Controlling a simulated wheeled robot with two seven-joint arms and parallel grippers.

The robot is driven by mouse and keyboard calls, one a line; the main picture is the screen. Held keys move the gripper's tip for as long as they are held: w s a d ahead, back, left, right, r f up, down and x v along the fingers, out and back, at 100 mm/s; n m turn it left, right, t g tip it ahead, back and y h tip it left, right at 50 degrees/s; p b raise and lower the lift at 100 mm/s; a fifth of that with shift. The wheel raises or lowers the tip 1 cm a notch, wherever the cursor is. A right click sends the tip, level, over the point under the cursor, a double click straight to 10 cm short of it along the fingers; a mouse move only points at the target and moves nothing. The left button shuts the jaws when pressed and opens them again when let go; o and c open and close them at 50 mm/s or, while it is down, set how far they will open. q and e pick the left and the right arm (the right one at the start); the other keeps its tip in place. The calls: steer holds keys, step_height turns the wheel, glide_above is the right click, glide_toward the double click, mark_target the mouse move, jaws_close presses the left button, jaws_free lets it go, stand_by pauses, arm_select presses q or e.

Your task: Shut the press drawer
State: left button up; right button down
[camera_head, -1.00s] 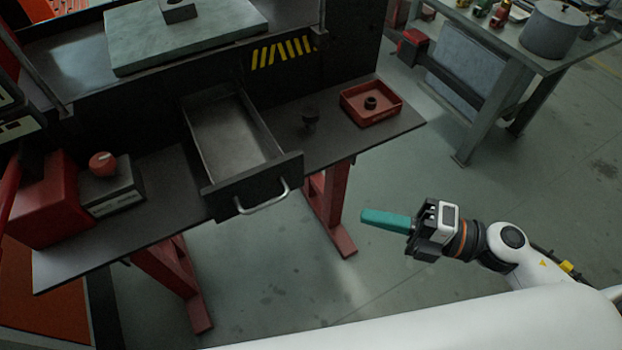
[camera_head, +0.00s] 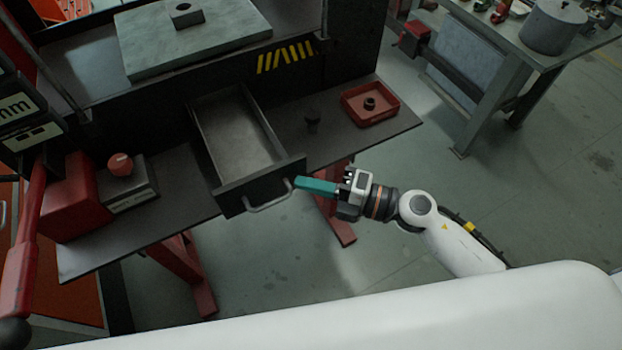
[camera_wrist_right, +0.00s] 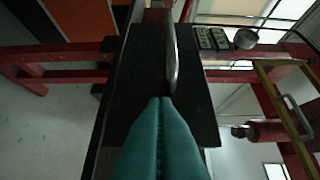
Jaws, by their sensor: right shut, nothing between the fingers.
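The press drawer (camera_head: 238,133) is dark and empty and stands pulled out from the press over the shelf. Its front panel carries a curved metal handle (camera_head: 268,201). My right gripper (camera_head: 300,184) has teal fingers, shut with nothing between them, with the tips close to the right end of the drawer front and handle. In the right wrist view, the shut fingertips (camera_wrist_right: 160,101) point at the dark drawer front (camera_wrist_right: 143,75), beside the handle bar (camera_wrist_right: 171,58). I cannot tell whether they touch it. My left gripper is not in view.
Red legs (camera_head: 337,215) stand below. Floor is open at right, before a workbench (camera_head: 465,70).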

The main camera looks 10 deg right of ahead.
steer(key=w+a, duration=0.1)
steer(key=w, duration=0.3)
steer(key=w+a, duration=0.2)
steer(key=w, duration=0.3)
steer(key=w+a, duration=0.1)
steer(key=w, duration=0.4)
steer(key=shift+a, duration=0.3)
steer(key=shift+s+d, duration=0.1)
steer(key=shift+d, duration=0.05)
